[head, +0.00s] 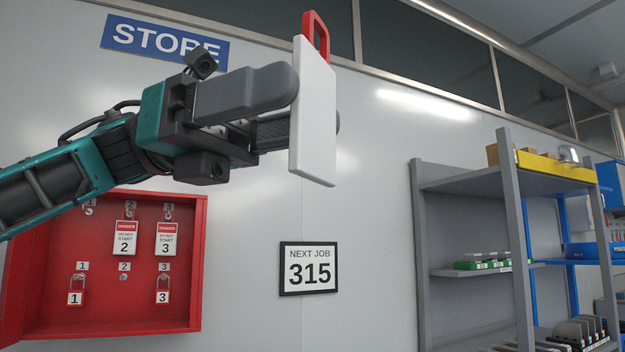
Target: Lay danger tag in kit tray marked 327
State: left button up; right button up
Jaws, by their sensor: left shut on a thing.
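My left gripper (308,104) is raised in the upper middle of the head view, its fingers closed on a white danger tag (316,145). The tag hangs upright and is seen obliquely, with a blank white face and a red loop at its top. Any print on its other side is hidden. Small green trays (483,264) sit on the middle shelf at the right; their markings are too small to read, so I cannot tell whether one is marked 327. My right gripper is not in view.
An open red cabinet (185,285) on the left wall holds danger tags 2 (125,240) and 3 (169,240) and padlocks. A wall sign (308,270) reads "NEXT JOB 315". A grey shelf unit (515,230) with a yellow bin (550,165) stands at right.

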pick_arm(q)
jog(key=w+d+f+n+t+y+p, duration=0.1)
jog(key=w+f+n+t+y, duration=0.1)
jog(key=w+f+n+t, duration=0.7)
jog(key=w+d+f+n+t+y+p, duration=0.15)
jog(key=w+f+n+t, duration=0.35)
jog(key=f+t, duration=0.75)
jog(key=s+a+f+n+t+y+p, duration=0.2)
jog(key=a+f+n+y, duration=0.2)
jog(key=a+f, duration=0.5)
jog(key=s+a+f+n+t+y+p, duration=0.2)
jog(key=a+f+n+y, duration=0.3)
jog(key=a+f+y, duration=0.4)
notch_tip(320, 180, down, 7)
jog(key=shift+s+r, duration=0.15)
jog(key=shift+s, duration=0.15)
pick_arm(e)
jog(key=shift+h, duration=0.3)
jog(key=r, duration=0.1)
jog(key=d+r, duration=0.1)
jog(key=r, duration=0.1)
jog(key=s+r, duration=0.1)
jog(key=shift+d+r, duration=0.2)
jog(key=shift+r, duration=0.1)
pick_arm(q)
jog(key=shift+w, duration=0.1)
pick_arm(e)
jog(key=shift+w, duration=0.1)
